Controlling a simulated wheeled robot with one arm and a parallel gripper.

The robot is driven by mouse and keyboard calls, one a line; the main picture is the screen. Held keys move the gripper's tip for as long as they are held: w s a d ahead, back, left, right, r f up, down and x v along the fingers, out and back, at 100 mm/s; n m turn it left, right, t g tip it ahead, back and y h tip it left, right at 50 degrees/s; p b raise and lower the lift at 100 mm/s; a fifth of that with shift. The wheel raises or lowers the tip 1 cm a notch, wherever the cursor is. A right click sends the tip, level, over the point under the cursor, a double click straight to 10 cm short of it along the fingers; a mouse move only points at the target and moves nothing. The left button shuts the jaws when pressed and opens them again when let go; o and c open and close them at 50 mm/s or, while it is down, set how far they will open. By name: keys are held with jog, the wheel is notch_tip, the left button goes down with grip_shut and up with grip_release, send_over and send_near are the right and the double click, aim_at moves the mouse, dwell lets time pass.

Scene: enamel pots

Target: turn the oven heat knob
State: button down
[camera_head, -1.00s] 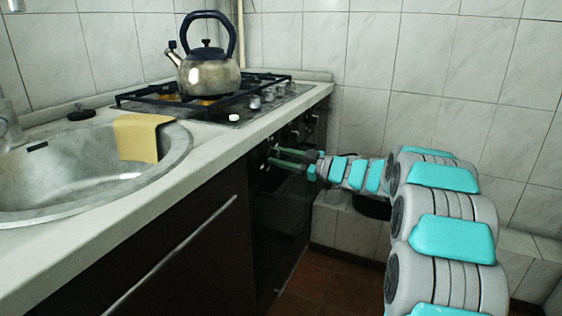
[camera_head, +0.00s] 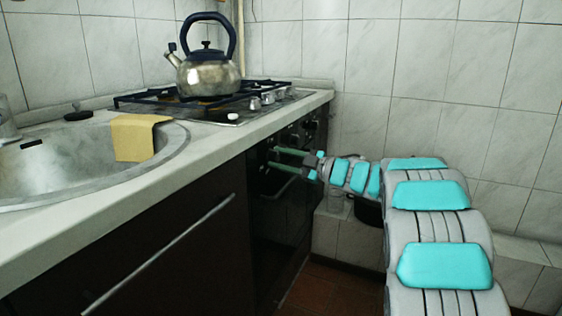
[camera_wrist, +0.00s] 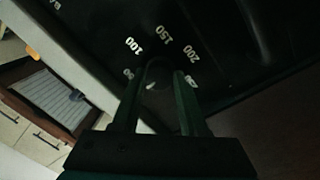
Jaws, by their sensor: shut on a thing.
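The dark oven heat knob (camera_wrist: 158,70) sits between my gripper's two fingers in the wrist view. A small white mark shows on it, low and to the left. White dial numbers, among them 100, 150 and 200, curve around it on the black panel. My gripper (camera_wrist: 157,82) is shut on the knob, one finger on each side. In the head view, my gripper (camera_head: 270,157) reaches the black oven front (camera_head: 282,205) from the right, with its green fingers at the upper part. The knob is too dark to make out there.
Above the oven is a gas hob (camera_head: 240,101) with a metal kettle (camera_head: 208,76). The pale worktop (camera_head: 215,149) overhangs just above my gripper. A sink (camera_head: 80,172) with a yellow cloth (camera_head: 134,138) is at left. A tiled wall stands behind my arm.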

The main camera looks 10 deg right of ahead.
jog(key=shift+c, duration=2.2)
grip_release()
jog(key=shift+d, duration=0.1)
jog(key=v, duration=0.7)
jog(key=shift+s+d, duration=0.2)
jog(key=shift+s, duration=0.1)
